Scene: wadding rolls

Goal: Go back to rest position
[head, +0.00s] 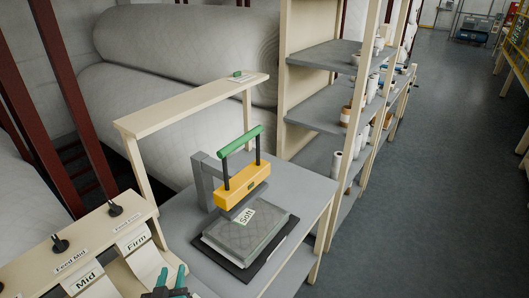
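My gripper (171,275) shows at the bottom edge with two teal fingertips apart and nothing visible between them. It is in front of the white strip marked "Firm" and left of the press table; most of my gripper is cut off by the frame. A press (243,187) with a yellow body and green handle stands on the grey table (188,222). Below its head lies a grey quilted pad (262,246) labelled "Soft", on a black mat (229,263).
Left of the table, a cream feeder ledge (95,243) carries black knobs, with strips marked "Mid" and "Firm". Large wadding rolls (180,45) lie behind. Shelving (322,105) stands right; open floor (425,180) lies beyond.

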